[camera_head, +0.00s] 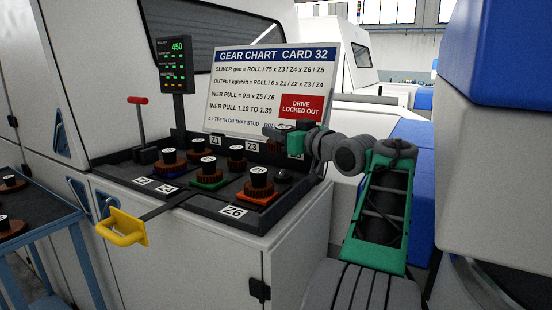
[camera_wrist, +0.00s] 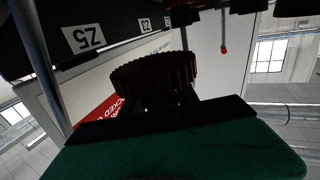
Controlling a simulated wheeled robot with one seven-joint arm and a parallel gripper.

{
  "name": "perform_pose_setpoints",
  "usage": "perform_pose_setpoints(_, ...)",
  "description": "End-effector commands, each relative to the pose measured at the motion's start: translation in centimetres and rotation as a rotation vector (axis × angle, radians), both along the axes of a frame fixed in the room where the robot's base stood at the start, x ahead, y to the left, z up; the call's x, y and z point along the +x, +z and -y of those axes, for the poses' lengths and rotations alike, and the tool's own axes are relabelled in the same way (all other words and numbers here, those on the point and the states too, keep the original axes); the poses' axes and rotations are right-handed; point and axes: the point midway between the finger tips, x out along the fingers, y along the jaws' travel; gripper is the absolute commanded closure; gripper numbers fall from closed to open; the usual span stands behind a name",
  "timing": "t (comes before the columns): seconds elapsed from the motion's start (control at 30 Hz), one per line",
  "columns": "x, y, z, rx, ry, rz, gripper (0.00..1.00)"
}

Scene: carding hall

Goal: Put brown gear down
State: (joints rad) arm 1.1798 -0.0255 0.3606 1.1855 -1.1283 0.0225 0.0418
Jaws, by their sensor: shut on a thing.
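My gripper (camera_head: 303,135) is above the back right of the dark gear tray (camera_head: 225,208), in front of the chart. In the wrist view, a dark brown toothed gear (camera_wrist: 155,75) is between the fingertips of my gripper (camera_wrist: 170,105), which is shut on it. The gear is clear of the tray, near the Z5 label (camera_wrist: 83,39), in that tipped view. In the head view my gripper largely hides the held gear and the back right of the tray. Brown gears with dark, white-topped hubs stand on the tray, including one on an orange pad (camera_head: 270,198).
A gear chart (camera_head: 268,90) stands close behind my gripper. A red-topped lever (camera_head: 139,115) and display post (camera_head: 174,68) stand to the left. A yellow handle (camera_head: 122,230) juts out in front. A blue trolley (camera_head: 42,228) at far left carries more gears.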

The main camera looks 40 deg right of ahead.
Motion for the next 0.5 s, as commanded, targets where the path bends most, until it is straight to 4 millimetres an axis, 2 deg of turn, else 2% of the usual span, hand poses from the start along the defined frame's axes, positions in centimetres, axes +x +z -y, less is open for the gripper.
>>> perform_pose_setpoints(0.23,0.1,-3.8,-0.2,0.001,0.002,0.000,1.00)
perform_pose_setpoints(0.5,0.1,-4.0,-0.3,-0.003,0.004,0.001,1.00)
